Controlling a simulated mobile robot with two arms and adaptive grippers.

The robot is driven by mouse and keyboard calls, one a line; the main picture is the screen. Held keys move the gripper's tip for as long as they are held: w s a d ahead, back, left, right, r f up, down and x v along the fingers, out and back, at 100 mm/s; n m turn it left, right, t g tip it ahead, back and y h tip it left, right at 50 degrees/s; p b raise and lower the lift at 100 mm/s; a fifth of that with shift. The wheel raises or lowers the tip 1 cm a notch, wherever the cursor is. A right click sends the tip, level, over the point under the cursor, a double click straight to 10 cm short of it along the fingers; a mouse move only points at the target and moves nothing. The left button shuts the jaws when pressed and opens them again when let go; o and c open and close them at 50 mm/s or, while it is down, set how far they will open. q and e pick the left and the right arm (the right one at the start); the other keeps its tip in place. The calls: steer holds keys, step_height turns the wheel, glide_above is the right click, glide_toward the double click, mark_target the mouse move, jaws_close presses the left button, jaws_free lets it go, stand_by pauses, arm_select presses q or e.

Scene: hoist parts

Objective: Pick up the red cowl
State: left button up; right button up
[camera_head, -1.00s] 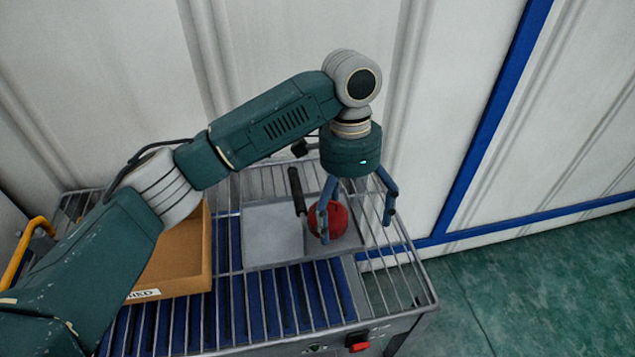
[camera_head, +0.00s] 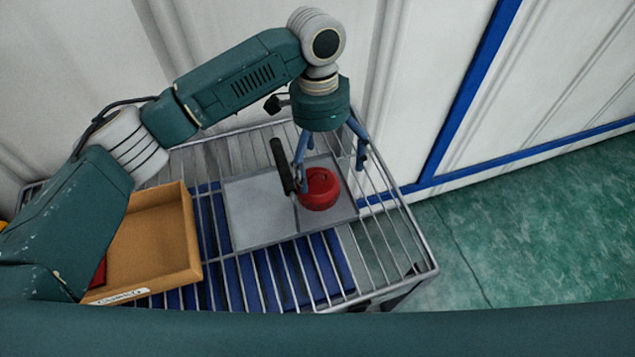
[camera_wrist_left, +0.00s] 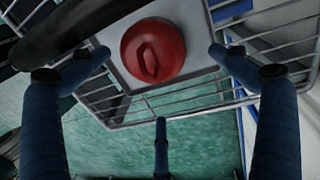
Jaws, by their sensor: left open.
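The red cowl (camera_head: 320,190) is a round, squat red piece with a raised ridge on top. It rests on the right part of a flat grey metal tray (camera_head: 258,222). My left gripper (camera_head: 330,176) points down over the cowl with its fingers spread. In the left wrist view the cowl (camera_wrist_left: 152,50) shows between the two upper fingertips, with gaps on both sides, and a third finger below. The gripper is open and holds nothing. My right gripper is not seen.
A black handle-like bar (camera_head: 281,165) stands close to the left finger. An open brown box (camera_head: 190,240) with a label is left of the tray, with something red partly hidden at its left. The wire rack (camera_head: 412,245) carries these; blue panels lie beneath. A white wall stands behind.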

mark_target(319, 179)
arm_select(q)
steer(key=f, duration=0.1)
steer(key=s+f+p, duration=0.1)
steer(key=f, duration=0.1)
steer(key=a+f, duration=0.1)
steer(key=shift+s+f+p, duration=0.15)
steer(key=shift+f+p, duration=0.15)
steer(key=shift+f, duration=0.45)
steer(key=c, duration=1.4)
